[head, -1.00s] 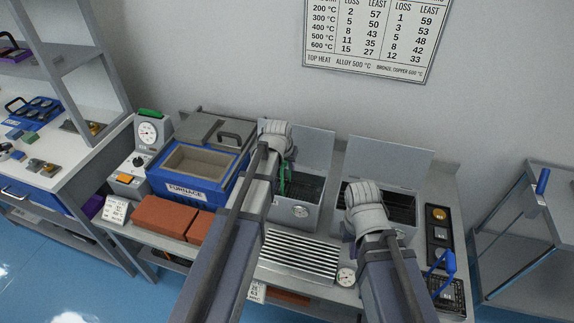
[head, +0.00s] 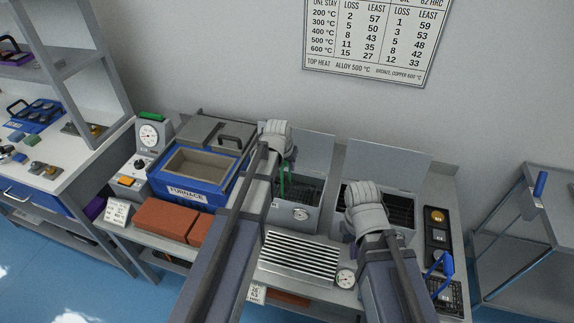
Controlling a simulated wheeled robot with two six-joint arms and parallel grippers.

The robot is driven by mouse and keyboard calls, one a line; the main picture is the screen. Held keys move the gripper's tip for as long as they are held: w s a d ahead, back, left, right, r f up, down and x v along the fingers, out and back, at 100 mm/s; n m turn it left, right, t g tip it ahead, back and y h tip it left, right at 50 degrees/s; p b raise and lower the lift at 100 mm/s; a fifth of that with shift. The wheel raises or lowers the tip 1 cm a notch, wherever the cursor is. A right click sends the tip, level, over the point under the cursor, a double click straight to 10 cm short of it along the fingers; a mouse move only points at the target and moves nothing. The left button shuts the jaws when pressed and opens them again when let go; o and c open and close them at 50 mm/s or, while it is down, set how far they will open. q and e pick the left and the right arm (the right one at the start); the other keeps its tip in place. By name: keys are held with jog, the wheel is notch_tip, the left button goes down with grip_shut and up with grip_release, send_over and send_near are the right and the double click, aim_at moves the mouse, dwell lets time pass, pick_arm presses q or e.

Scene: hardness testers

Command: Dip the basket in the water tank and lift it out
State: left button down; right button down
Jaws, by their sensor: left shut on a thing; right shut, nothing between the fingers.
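My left gripper (head: 281,164) is over the left of two open grey tanks (head: 300,214) and is shut on the upright green handle (head: 283,183) of a basket. The basket's dark mesh (head: 308,190) shows inside this tank, partly hidden by my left arm. I cannot tell how deep it sits or where the liquid surface is. My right gripper is shut and empty at the front of the right grey tank (head: 402,236). Its wrist (head: 367,205) covers part of that tank, and its fingertips are hidden. I see no label telling which tank holds water.
The blue furnace (head: 187,193) and red-brown bricks (head: 165,219) stand left of the tanks. A ribbed metal rack (head: 298,258) and a small gauge (head: 345,278) lie in front. A blue-handled dark basket (head: 447,285) sits at the right end. Raised lids (head: 388,163) stand behind the tanks.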

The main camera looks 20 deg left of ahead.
pick_arm(q)
jog(key=shift+r, duration=0.2)
jog(key=shift+f, duration=0.15)
jog(key=shift+f+b, duration=0.8)
jog(key=shift+b, duration=0.1)
